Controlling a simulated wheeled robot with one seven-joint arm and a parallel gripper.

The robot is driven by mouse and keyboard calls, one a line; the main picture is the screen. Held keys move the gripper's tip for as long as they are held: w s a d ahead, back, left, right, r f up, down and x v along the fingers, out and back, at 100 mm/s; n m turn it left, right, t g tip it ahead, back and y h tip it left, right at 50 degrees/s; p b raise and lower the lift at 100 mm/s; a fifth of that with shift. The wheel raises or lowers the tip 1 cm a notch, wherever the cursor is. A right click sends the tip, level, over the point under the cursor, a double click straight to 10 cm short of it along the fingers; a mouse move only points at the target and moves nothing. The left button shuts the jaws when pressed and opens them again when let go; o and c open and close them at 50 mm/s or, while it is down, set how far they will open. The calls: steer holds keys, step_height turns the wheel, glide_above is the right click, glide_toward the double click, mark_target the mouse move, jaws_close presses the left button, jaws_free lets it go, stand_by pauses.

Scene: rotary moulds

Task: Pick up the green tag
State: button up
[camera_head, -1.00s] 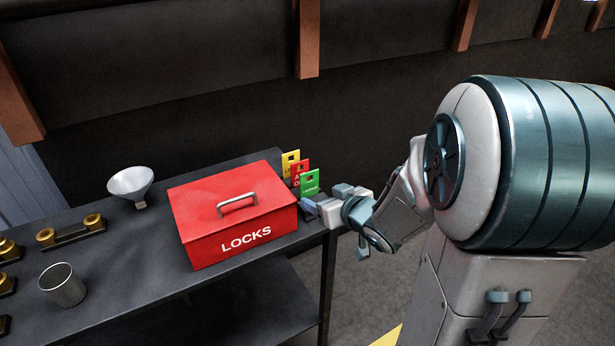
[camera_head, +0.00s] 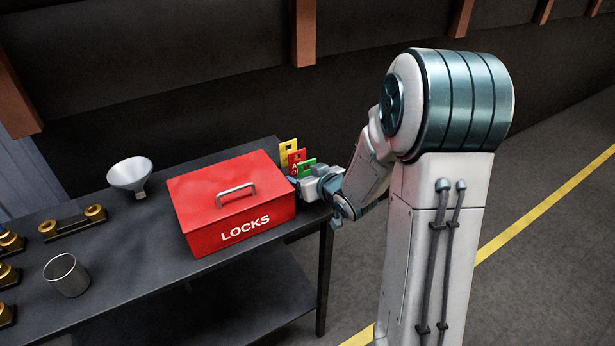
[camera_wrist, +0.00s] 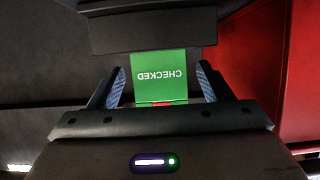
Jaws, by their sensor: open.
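The green tag (camera_head: 306,165) stands at the right end of the dark table, behind the right side of the red LOCKS box, in front of a red tag (camera_head: 296,157) and a yellow tag (camera_head: 288,148). In the wrist view the green tag (camera_wrist: 160,72) reads CHECKED, upside down, and lies between the two blue-padded fingers of my gripper (camera_wrist: 161,84). The fingers are open, with a gap on each side of the tag. In the head view my gripper (camera_head: 308,184) hides the tag's lower part.
The red LOCKS box (camera_head: 205,190) stands close to the left of my gripper; its side (camera_wrist: 250,75) fills the right of the wrist view. A funnel (camera_head: 130,174), a metal cup (camera_head: 66,274) and brass-ended parts (camera_head: 72,223) are farther left on the table (camera_head: 150,255).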

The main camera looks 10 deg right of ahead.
steer(key=shift+w, duration=0.1)
steer(key=c, duration=1)
steer(key=shift+c, duration=0.2)
